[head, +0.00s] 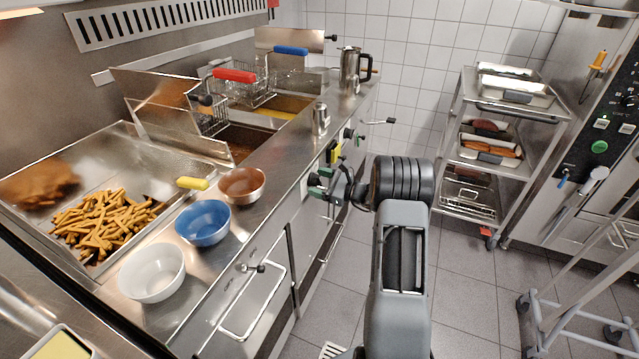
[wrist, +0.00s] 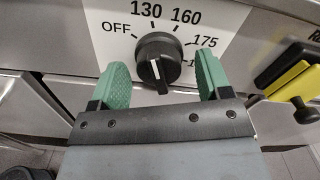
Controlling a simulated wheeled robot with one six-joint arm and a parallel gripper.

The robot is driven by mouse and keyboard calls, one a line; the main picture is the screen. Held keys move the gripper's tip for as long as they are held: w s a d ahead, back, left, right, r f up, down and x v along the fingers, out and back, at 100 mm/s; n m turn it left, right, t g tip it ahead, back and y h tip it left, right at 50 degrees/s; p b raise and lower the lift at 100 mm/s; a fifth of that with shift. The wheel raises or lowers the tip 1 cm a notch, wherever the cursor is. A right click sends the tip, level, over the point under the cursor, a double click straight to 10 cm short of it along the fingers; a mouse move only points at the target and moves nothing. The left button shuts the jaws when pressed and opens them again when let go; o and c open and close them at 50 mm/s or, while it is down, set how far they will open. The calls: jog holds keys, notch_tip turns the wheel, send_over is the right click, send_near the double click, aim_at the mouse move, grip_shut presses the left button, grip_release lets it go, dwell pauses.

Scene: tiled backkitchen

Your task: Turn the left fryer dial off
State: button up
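The left fryer dial (wrist: 157,60) is a round black knob with a white line on its grip, in the wrist view. Its plate (wrist: 105,47) reads OFF, 130, 160, 175 and a partly hidden number. The white line runs from the knob's middle toward its lower edge; I cannot tell which marking it stands for. My gripper (wrist: 163,80) is open, with one green finger on each side of the knob and gaps visible between. In the head view my gripper (head: 325,183) is at the fryer's front panel, with the dial mostly hidden there.
A black and yellow part (wrist: 292,84) sticks out right of the dial. The counter (head: 275,205) above holds a white bowl (head: 152,272), a blue bowl (head: 203,223) and a brown bowl (head: 242,184). A rack (head: 500,140) stands across the clear floor.

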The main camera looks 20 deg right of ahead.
jog(key=c, duration=0.8)
jog(key=shift+f+n+b, duration=0.2)
jog(key=shift+n+b, duration=0.2)
jog(key=shift+b, duration=0.6)
jog(key=shift+c, duration=0.2)
jog(key=n+b, duration=0.2)
jog(key=b, duration=0.1)
jog(key=shift+f, duration=0.1)
jog(key=n+b, duration=0.3)
jog(key=b, duration=0.1)
jog(key=shift+b, duration=0.4)
jog(key=n+b, duration=0.2)
jog(key=shift+d+r+b, duration=0.1)
jog(key=shift+r+b, duration=0.2)
jog(key=shift+r, duration=0.1)
jog(key=o, duration=0.9)
jog(key=shift+d, duration=0.1)
